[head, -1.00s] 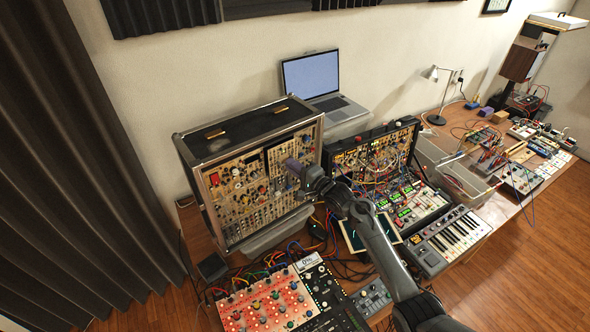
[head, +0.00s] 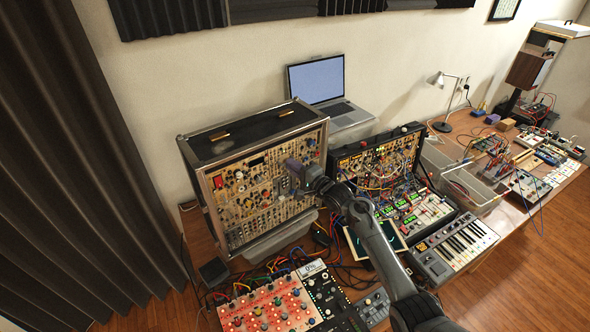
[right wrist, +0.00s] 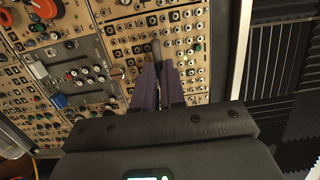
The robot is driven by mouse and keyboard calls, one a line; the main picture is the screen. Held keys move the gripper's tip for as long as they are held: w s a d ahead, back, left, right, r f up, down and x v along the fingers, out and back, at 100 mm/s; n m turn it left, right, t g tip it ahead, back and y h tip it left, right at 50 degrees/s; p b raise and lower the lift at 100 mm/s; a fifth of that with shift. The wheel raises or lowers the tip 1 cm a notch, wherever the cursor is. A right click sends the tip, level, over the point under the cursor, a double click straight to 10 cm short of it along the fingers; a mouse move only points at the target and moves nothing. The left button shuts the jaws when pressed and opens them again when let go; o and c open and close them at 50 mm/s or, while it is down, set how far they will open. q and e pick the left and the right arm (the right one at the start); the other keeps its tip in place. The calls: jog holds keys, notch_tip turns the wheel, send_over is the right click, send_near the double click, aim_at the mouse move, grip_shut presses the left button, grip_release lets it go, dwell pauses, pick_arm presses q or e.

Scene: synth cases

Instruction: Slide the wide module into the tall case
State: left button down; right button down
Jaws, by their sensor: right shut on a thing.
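The tall case (head: 221,148) stands upright at the left of the bench, its front filled with tan module panels. My right gripper (head: 292,165) is at the upper right part of that front. In the right wrist view its purple fingers (right wrist: 158,84) are close together around a slim grey part (right wrist: 156,50). This grey part seems to belong to the wide module (right wrist: 142,28), a tan panel with rows of jacks. The module's edges are hard to pick out, and I cannot tell how deep it sits. My left gripper is out of view.
A smaller black case with patch cables (head: 375,158) stands close on the right. A laptop (head: 316,80) is behind. A red panel mixer (head: 268,308) and loose cables lie in front. A keyboard (head: 455,246) is further right.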

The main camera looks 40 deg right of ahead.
jog(key=c, duration=1.1)
grip_release()
jog(key=shift+s, duration=0.1)
jog(key=shift+s+d+b, duration=0.15)
jog(key=shift+s+d, duration=0.05)
jog(key=shift+s, duration=1.55)
jog(key=shift+s+d+b, duration=0.15)
jog(key=shift+s, duration=1.65)
jog(key=shift+s+d+b, duration=0.15)
jog(key=shift+s+d, duration=0.05)
jog(key=shift+s, duration=1.55)
